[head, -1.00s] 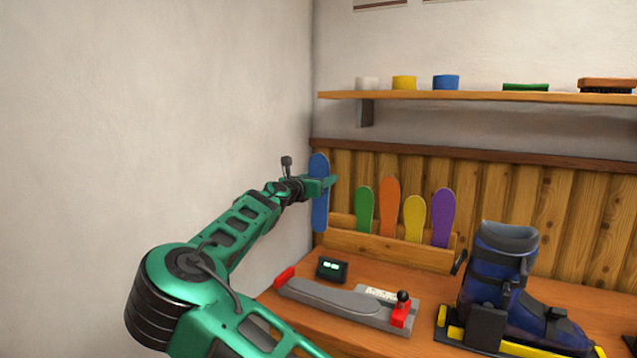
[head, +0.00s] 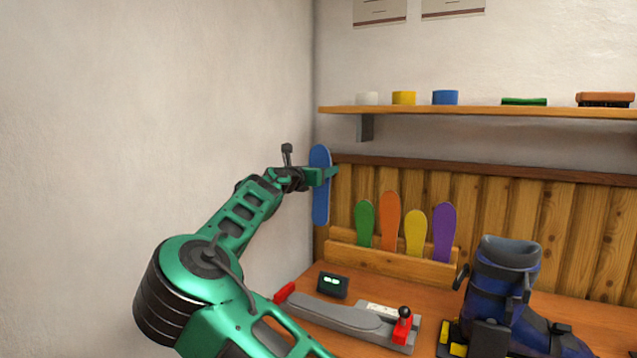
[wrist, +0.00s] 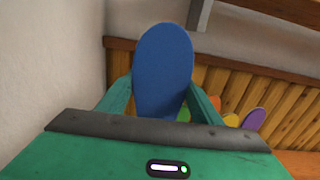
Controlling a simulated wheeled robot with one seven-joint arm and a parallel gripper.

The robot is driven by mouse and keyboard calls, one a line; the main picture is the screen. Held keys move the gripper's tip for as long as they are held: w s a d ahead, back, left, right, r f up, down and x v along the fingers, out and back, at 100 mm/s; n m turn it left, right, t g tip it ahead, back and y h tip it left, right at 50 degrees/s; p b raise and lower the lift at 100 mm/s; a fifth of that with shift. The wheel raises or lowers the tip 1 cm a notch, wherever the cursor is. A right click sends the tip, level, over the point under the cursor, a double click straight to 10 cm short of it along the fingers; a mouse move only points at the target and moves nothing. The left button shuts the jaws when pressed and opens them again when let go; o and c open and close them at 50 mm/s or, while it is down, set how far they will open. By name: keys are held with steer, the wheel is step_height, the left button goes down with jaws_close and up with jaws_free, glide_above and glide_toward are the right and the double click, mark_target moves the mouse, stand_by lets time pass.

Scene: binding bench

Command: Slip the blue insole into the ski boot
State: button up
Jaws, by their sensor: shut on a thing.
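The blue insole (head: 320,205) is upright in my gripper (head: 331,173), above the left end of the wooden rack. In the wrist view the insole (wrist: 163,70) stands between the two green fingers (wrist: 161,103), which are shut on it. Its lower part is hidden there by my gripper's body. The ski boot (head: 500,285) is dark blue with a grey cuff. It stands upright at the right of the bench, well apart from the insole, and its top opening faces up. Its lower part is cut off by the head view's bottom edge.
The wooden rack (head: 388,257) holds green, orange, yellow and purple insoles. A grey measuring device (head: 340,314) and a small black display (head: 332,286) lie in front. A wall shelf (head: 470,111) with tape rolls hangs above. The wall is close on the left.

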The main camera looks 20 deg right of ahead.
mark_target(319, 153)
steer(key=shift+r, duration=2.8)
